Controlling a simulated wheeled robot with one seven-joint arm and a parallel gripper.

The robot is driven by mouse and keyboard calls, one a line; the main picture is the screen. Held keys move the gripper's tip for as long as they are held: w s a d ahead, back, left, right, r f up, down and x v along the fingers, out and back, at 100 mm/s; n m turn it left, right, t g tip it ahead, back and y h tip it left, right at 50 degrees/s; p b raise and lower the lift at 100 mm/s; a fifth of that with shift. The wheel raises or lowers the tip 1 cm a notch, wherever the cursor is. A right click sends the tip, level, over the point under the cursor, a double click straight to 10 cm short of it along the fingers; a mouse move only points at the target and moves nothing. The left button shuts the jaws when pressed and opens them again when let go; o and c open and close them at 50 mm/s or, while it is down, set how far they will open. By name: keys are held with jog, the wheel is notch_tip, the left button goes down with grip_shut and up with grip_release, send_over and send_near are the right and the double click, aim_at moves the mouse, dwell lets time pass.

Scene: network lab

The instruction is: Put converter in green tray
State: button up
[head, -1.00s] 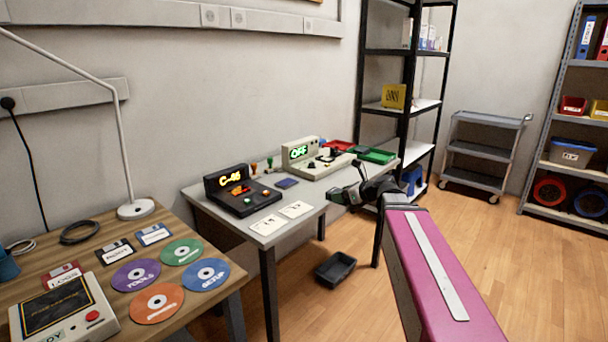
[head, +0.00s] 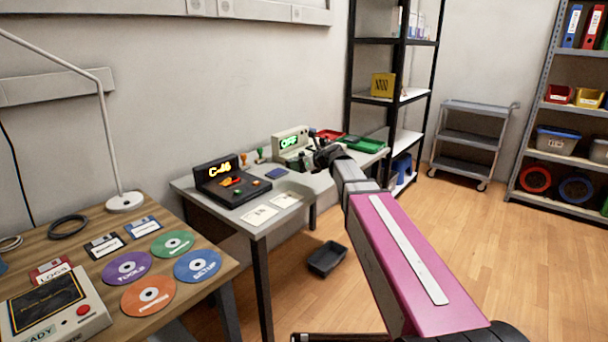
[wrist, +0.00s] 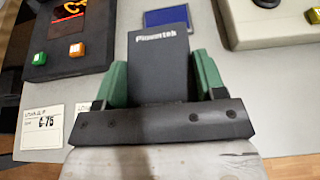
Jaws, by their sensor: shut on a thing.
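My gripper (head: 322,152) is above the grey table, in front of the beige OFF console in the head view. In the wrist view its green fingers (wrist: 160,78) are shut on a dark flat-faced box with pale lettering, which I take to be the converter (wrist: 158,55). The box is hard to make out in the head view, lost against the dark gripper. The green tray (head: 362,147) lies at the far right end of the table, beyond and to the right of my gripper. It is not in the wrist view.
A red tray (head: 330,135) lies near the green one. The black console (head: 232,182), beige OFF console (head: 291,146), blue flat item (head: 277,173) and paper cards (head: 260,214) occupy the grey table (head: 248,226). A dark bin (head: 327,259) stands on the floor. A black shelf (head: 392,98) rises behind.

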send_over(305, 180)
notch_tip(305, 180, down, 3)
jog(key=shift+s+r, duration=0.15)
jog(key=shift+r, duration=0.05)
jog(key=shift+f, duration=2)
jog(key=shift+f, duration=0.1)
jog(key=o, duration=1.1)
